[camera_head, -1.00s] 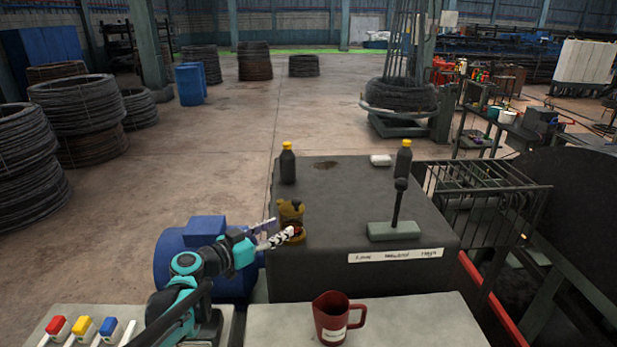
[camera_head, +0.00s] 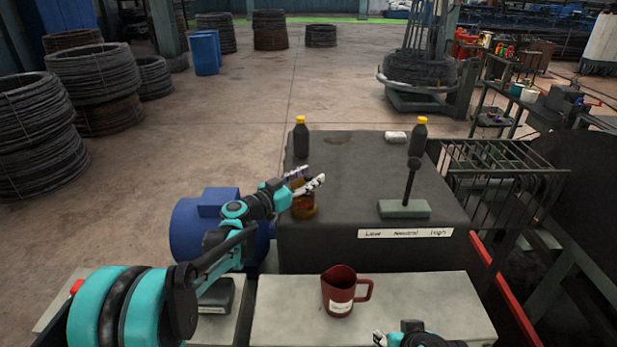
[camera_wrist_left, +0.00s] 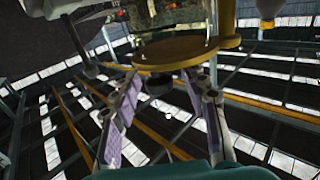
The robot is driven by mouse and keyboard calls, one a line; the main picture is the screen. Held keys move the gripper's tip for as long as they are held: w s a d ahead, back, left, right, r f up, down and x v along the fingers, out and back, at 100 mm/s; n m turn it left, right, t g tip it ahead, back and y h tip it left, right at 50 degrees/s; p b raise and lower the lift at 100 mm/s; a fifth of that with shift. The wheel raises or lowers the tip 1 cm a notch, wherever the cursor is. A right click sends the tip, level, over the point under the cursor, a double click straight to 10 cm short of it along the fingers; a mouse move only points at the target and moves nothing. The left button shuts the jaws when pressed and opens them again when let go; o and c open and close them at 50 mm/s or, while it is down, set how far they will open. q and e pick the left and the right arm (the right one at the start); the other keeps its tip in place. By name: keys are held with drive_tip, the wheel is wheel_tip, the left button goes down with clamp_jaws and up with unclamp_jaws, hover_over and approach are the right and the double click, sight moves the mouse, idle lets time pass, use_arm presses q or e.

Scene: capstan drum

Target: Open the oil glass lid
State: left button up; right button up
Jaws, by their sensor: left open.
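The amber oil glass (camera_head: 305,209) stands at the left edge of the dark machine top, partly behind my left gripper. My left gripper (camera_head: 307,177) is open, with its fingers at the height of the oil glass's top. They hide the lid there, so I cannot tell its state. In the left wrist view, a round brass plate (camera_wrist_left: 175,51) with glass above it lies just beyond the spread fingers (camera_wrist_left: 168,95). I cannot tell whether they touch it. My right gripper (camera_head: 379,339) shows only in part at the bottom edge.
A red jug (camera_head: 339,292) stands on the pale front table (camera_head: 430,300). A lever (camera_head: 410,180) on a green base stands to the right on the machine top. Two dark yellow-capped bottles, left (camera_head: 301,140) and right (camera_head: 418,139), stand behind. A blue motor (camera_head: 190,230) is at left.

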use_arm(q)
clamp_jaws()
